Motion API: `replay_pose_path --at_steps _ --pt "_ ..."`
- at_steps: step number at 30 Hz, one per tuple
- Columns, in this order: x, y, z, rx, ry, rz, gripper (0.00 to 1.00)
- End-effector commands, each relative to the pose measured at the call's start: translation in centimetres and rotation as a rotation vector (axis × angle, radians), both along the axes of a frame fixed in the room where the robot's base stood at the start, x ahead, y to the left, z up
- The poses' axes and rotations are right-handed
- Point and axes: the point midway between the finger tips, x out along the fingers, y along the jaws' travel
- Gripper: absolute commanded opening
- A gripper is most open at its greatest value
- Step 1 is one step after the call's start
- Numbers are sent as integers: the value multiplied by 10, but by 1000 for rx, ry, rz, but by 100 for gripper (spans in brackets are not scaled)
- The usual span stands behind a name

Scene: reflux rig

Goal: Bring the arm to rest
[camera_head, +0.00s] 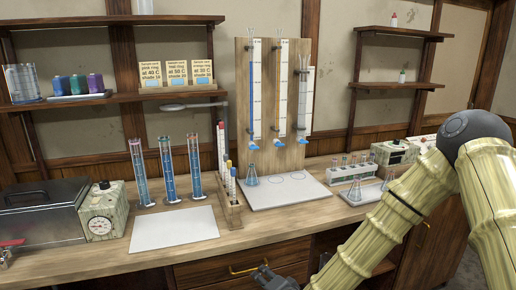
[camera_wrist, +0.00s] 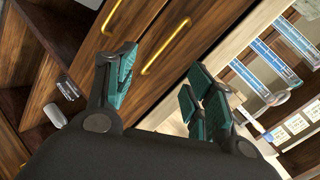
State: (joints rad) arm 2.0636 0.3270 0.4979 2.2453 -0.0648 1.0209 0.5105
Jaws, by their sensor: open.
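My arm comes in from the right in the head view, bent at a dark elbow joint, with its bamboo-patterned links leading down to the front of the bench. My gripper shows only in part at the bottom edge of the head view, below the worktop edge. In the wrist view my gripper (camera_wrist: 160,95) has its green-padded fingers well apart, with nothing between them. The wooden drawer fronts (camera_wrist: 150,45) with brass handles lie beyond the fingers. The gripper holds nothing.
The workbench (camera_head: 245,225) carries a white mat (camera_head: 174,230), tall blue-filled cylinders (camera_head: 167,170), a burette board (camera_head: 280,155), a small flask (camera_head: 251,178) and a tube rack (camera_head: 348,172). A metal box (camera_head: 40,215) stands at left. Room in front of the drawers looks free.

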Motion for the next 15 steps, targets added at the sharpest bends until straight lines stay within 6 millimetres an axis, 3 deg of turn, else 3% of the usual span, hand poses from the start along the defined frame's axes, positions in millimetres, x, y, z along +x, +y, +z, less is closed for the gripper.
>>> replay_pose_path --at_steps 1,6,15 --pt "-18 -5 -25 -48 42 27 54" --pt "-80 -29 -98 -209 176 125 54" --pt "-208 -92 -195 -478 423 334 54"
